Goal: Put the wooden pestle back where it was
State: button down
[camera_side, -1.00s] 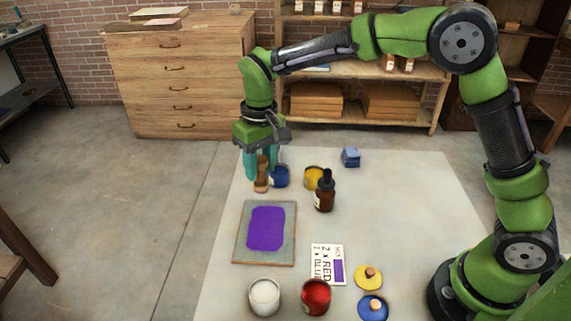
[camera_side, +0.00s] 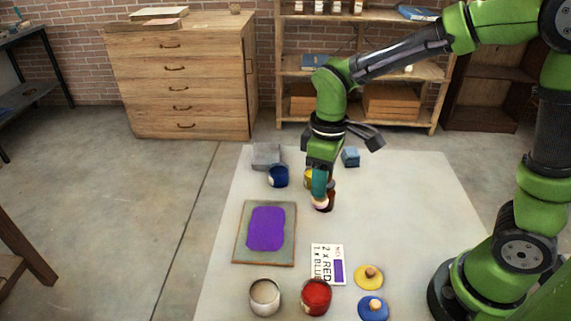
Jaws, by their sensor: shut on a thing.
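My gripper (camera_side: 319,187) is over the back middle of the white mat, its teal fingers pointing down. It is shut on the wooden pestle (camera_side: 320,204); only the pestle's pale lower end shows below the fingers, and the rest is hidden. The dark dropper bottle (camera_side: 330,196) is right by the gripper and partly covered by it. I cannot tell whether the pestle touches the bottle or the mat. A grey block (camera_side: 267,155) lies at the mat's back left, apart from the gripper.
A blue pot (camera_side: 278,177) and a half-hidden yellow pot (camera_side: 308,178) stand nearby, with a small blue block (camera_side: 350,158) behind. A slab with purple paint (camera_side: 265,258), a card (camera_side: 328,250), a red pot (camera_side: 316,297), a pale pot (camera_side: 265,297) and lids are nearer. The mat's right side is clear.

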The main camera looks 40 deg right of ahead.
jog(key=shift+s+d+f+n, duration=0.15)
jog(key=shift+s+f+n, duration=0.35)
jog(key=shift+s, duration=0.1)
jog(key=shift+f+n, duration=0.3)
notch_tip(320, 180, down, 8)
jog(key=shift+w+r, duration=0.1)
jog(key=shift+r, duration=0.15)
jog(key=c, duration=0.7)
grip_release()
jog(key=shift+f, duration=0.15)
